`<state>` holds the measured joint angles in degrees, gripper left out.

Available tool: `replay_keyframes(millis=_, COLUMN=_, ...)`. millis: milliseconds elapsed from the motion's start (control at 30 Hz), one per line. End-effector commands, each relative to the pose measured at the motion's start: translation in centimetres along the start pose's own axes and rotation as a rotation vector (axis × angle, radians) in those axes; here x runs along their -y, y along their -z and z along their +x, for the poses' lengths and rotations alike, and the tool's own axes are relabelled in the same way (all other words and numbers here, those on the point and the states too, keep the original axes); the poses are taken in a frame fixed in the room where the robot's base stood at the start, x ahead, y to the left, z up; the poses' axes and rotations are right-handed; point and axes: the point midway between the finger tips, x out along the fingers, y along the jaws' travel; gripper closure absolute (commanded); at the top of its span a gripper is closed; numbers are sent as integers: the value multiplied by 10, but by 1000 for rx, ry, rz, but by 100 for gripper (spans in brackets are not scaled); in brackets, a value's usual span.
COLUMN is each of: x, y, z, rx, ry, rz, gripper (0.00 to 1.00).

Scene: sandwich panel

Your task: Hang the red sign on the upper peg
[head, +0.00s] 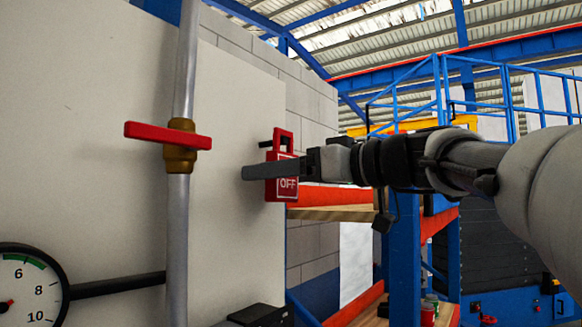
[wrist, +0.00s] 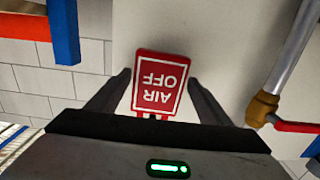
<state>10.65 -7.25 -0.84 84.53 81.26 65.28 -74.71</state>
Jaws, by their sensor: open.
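The red sign (head: 287,190) reads "OFF" in the head view and has a red loop on top. It is upright beside the pale panel. A short black peg (head: 265,144) shows just left of the loop; I cannot tell for sure whether the loop is around it. My gripper (head: 262,172) is open at the sign, with one dark finger crossing in front of its upper part. In the wrist view the sign (wrist: 160,84) reads "AIR OFF" upside down, between the open fingers of my gripper (wrist: 157,79), with gaps at both sides. Its loop is mostly hidden there.
A vertical pipe with a brass valve (head: 180,146) and red lever (head: 150,134) stands left of the sign. A gauge (head: 28,290) is at lower left. Orange and blue shelving (head: 335,197) stands behind my arm. The panel (head: 90,70) between pipe and sign is bare.

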Motion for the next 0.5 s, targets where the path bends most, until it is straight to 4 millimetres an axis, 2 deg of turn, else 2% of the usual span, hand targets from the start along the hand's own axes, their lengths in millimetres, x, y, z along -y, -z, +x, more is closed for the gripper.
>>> replay_keyframes(millis=33, x=-2, y=0, z=-16, rx=-6, ry=-11, rz=-3, gripper=27)
replay_keyframes(millis=200, x=-4, y=4, z=-61, rx=-14, ry=-20, rz=-3, gripper=27)
replay_keyframes(millis=500, x=-5, y=8, z=-129, rx=-23, ry=-29, rz=-4, gripper=27)
